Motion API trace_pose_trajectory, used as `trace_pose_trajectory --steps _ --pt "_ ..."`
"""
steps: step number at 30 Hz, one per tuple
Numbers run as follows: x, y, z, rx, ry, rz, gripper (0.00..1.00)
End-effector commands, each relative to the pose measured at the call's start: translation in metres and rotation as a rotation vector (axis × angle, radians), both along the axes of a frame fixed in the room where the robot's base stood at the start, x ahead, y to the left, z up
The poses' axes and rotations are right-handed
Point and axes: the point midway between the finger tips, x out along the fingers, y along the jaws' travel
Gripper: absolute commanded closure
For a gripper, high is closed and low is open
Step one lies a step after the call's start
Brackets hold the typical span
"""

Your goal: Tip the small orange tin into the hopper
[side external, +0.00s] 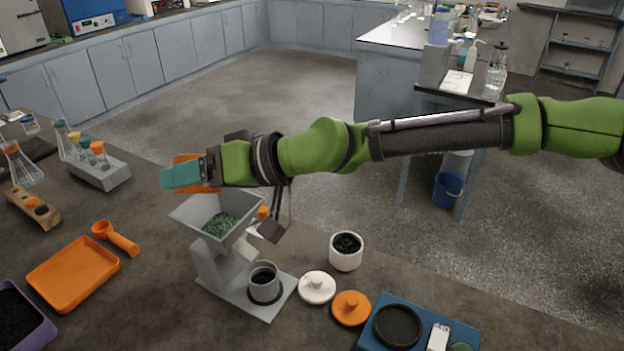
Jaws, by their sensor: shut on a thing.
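My gripper (184,176) is above the hopper, its teal finger towards the camera. It is shut on the small orange tin (186,158), which shows only in part behind the finger. The tin seems to lie tilted over the hopper's back edge; its mouth and inside are hidden. The grey hopper (187,213) is an open square funnel on a grey stand, with green granules (220,224) inside. Below its spout side, a grey cup (264,284) with dark contents stands on the base.
A white jar (346,251) of black pieces, a white lid (317,288), an orange lid (351,308) and a blue device (385,341) stand to the right. An orange tray (74,273), an orange scoop (118,239) and a purple tray (42,332) lie left. A flask rack (103,172) stands behind.

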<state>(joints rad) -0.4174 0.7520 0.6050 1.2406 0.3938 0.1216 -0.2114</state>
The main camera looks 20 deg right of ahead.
Motion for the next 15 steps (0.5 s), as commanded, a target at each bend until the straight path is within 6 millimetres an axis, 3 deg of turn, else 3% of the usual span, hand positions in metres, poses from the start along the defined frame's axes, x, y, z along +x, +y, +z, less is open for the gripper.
trace_pose_trajectory --steps 10,15 --pt "-0.0002 0.0001 0.0003 -0.016 -0.06 0.001 0.62" --pt "0.0013 -0.0001 -0.001 -0.074 -0.274 0.003 0.62"
